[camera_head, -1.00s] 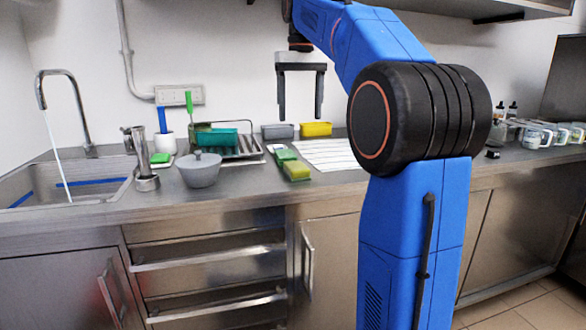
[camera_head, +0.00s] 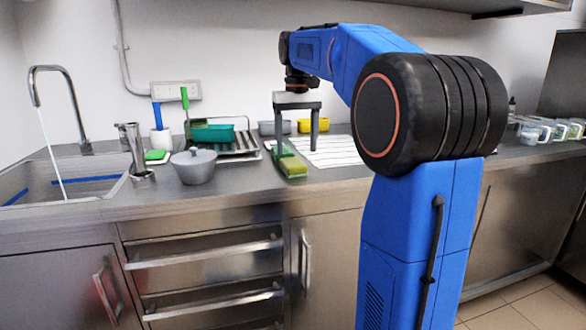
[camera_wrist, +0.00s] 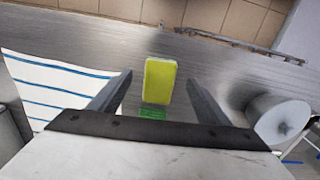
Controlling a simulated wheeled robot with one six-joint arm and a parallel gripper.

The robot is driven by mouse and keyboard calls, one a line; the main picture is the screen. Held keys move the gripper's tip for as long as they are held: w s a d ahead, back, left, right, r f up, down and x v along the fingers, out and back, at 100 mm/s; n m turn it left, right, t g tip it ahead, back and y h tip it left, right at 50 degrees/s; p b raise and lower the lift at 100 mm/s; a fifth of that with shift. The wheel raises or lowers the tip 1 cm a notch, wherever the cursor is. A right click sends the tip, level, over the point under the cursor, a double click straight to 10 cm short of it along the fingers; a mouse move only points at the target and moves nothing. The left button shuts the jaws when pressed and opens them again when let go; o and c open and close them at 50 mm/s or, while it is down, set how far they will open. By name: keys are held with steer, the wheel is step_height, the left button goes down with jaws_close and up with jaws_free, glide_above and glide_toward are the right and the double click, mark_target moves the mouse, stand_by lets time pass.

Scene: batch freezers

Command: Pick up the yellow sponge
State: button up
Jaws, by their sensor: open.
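The yellow sponge (camera_head: 292,168) lies on the steel counter, with green on its front side in the head view. In the wrist view the yellow sponge (camera_wrist: 160,82) appears upright in the picture, between and apart from my two fingers. A green item (camera_wrist: 152,113) sits just behind it, partly hidden in the head view by a finger. My gripper (camera_head: 297,151) points down over the counter near the sponge. It is open and empty, with one finger on each side of the sponge in the wrist view (camera_wrist: 160,77).
A striped white cloth (camera_head: 335,151) lies right of the sponge. A grey lidded pot (camera_head: 194,168) stands to the left. A dish rack (camera_head: 240,150) and grey and yellow containers (camera_head: 312,126) stand behind. The counter's front edge is close.

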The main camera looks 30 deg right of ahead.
mark_target(297, 166)
steer(key=shift+s+a+f, duration=0.1)
steer(key=shift+s+f, duration=0.05)
steer(key=shift+f, duration=1.25)
steer(key=shift+s+a+f, duration=0.1)
steer(key=shift+f, duration=1.25)
steer(key=shift+c, duration=0.3)
steer(key=c, duration=1.2)
steer(key=shift+o, duration=0.2)
steer(key=shift+r, duration=0.1)
step_height(297, 166, up, 10)
